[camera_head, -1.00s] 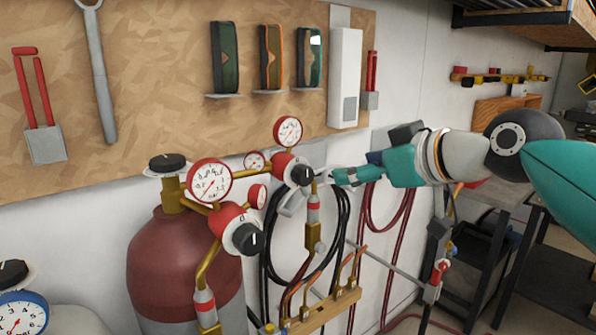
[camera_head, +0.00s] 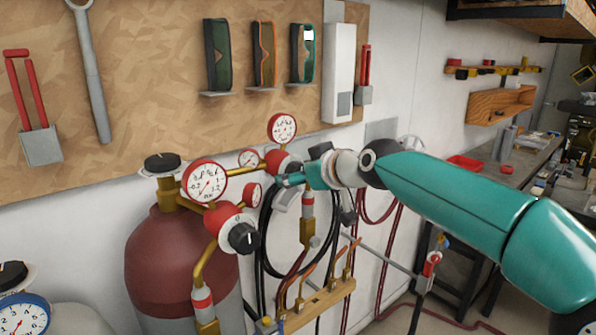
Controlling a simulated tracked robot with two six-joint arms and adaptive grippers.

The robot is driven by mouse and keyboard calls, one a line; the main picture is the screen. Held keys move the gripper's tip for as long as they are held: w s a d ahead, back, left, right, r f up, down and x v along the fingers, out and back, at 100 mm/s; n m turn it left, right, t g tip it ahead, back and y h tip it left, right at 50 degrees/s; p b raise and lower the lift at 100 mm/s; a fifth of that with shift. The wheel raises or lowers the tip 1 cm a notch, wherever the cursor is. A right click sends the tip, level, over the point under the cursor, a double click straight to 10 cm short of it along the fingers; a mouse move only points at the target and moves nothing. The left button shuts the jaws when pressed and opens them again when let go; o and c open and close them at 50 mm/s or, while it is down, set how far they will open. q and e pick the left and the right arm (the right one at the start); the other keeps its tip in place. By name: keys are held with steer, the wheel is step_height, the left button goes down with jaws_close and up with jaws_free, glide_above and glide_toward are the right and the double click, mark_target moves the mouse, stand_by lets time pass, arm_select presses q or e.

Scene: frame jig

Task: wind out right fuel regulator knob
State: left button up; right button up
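The right fuel regulator (camera_head: 281,161) is a red body on brass fittings with a white dial gauge (camera_head: 282,128) above it. Its black knob is mostly hidden behind my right gripper (camera_head: 288,181), whose teal fingers reach in from the right to the knob's place. Whether the fingers touch or grip the knob cannot be told. A second red regulator (camera_head: 218,217) to the left, nearer me, carries a black knob (camera_head: 244,237) with a white mark and a larger gauge (camera_head: 206,182). My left gripper is not in view.
A dark red gas cylinder (camera_head: 172,262) stands below the left regulator. Black and red hoses (camera_head: 265,240) hang behind the regulators. A brass-coloured manifold with copper tubes (camera_head: 318,302) sits below. A blue gauge (camera_head: 22,315) is at the lower left. A workbench (camera_head: 505,165) stands at the right.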

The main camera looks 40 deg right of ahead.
steer(key=c, duration=1.1)
steer(key=shift+w+f+m+b, duration=0.1)
steer(key=shift+f+m+b, duration=0.15)
steer(key=shift+b, duration=0.4)
steer(key=shift+c, duration=0.2)
steer(key=shift+r+m+y+b, duration=0.15)
steer(key=shift+m+y+b, duration=0.2)
steer(key=shift+m+y, duration=0.15)
steer(key=shift+r, duration=0.1)
steer(key=o, duration=1.1)
steer(key=shift+o, duration=0.2)
